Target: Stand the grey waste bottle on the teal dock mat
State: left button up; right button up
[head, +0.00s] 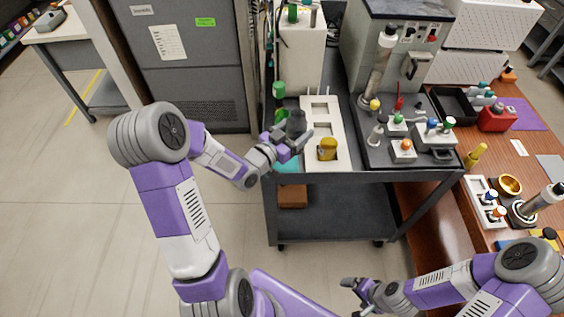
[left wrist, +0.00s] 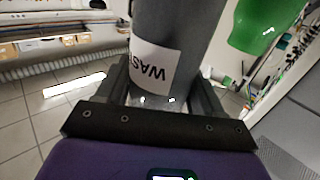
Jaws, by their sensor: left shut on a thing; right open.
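The grey waste bottle (head: 296,122) is in my left gripper (head: 297,138), at the left end of the cart. In the left wrist view the bottle (left wrist: 180,30) stands between the two fingers, its white label (left wrist: 155,65) partly readable as "WAS". The teal dock mat (head: 287,165) shows at the cart's front left corner, just below my left gripper and partly covered by it. I cannot tell whether the bottle touches the surface. My right gripper (head: 353,296) is open and empty, low in front of the cart.
A white tray (head: 313,163) with cut-outs and a yellow container (head: 327,149) lies right of the bottle. Green items (head: 281,115) stand close behind it; a green one (left wrist: 262,25) is near in the left wrist view. A dark rack (head: 375,157) with vials is further right.

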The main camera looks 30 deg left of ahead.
pick_arm(q)
jog(key=a, duration=0.1)
jog(key=s+a+b, duration=0.1)
jog(key=shift+a+f, duration=0.1)
jog(key=shift+a, duration=0.3)
jog(key=f+b, duration=0.1)
jog(key=f, duration=0.2)
jog(key=f+b, duration=0.1)
jog(key=f, duration=0.2)
jog(key=f+b, duration=0.1)
jog(key=f, duration=0.2)
jog(key=shift+a+f+b, duration=0.35)
jog(key=shift+f, duration=0.05)
jog(key=shift+r, duration=0.1)
pick_arm(e)
notch_tip(320, 180, down, 6)
jog(key=shift+r, duration=0.1)
pick_arm(q)
jog(key=shift+s, duration=0.1)
jog(key=shift+f, duration=0.2)
jog(key=o, duration=1.1)
pick_arm(e)
jog(key=shift+f, duration=0.2)
pick_arm(q)
jog(key=shift+o, duration=0.2)
